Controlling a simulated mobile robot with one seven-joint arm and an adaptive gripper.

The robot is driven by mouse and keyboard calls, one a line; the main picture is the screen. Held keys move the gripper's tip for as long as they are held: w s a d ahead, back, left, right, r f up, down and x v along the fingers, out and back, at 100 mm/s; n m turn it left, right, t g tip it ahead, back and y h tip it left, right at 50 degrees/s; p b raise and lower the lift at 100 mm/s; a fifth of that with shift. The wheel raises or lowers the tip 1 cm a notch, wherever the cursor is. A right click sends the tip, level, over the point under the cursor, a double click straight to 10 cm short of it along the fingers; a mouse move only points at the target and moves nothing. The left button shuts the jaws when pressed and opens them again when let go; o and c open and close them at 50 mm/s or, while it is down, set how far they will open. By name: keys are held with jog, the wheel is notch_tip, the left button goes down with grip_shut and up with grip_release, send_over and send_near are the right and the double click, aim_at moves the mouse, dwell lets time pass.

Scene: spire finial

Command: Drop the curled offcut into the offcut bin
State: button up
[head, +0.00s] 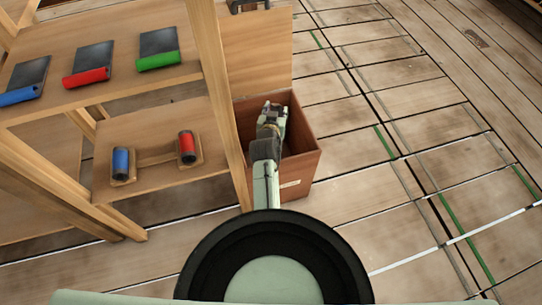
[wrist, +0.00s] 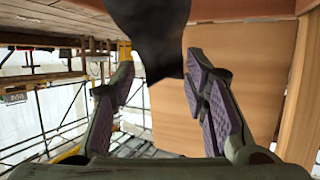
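The offcut bin is a reddish-brown open box (head: 305,165) on the deck beside the shelf's right post. My gripper (head: 271,112) is over the bin in the head view, and my arm hides part of the bin's inside. In the wrist view my gripper (wrist: 158,68) has its fingers spread wide apart. A dark grey sheet-like piece (wrist: 150,28), which looks like the curled offcut, shows at the top, narrowing towards the gap between the fingertips. It appears ungripped; I cannot tell if it touches the right finger. The offcut is not visible in the head view.
A wooden shelf unit (head: 168,178) stands to the left, holding blue, red and green rolled sheets and two small cylinders. Its post (head: 222,90) is close to my arm. A wooden panel (head: 258,50) stands behind the bin. The deck to the right is clear.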

jog(key=o, duration=0.5)
jog(key=shift+c, duration=0.2)
jog(key=v, duration=0.7)
jog(key=shift+s, duration=0.25)
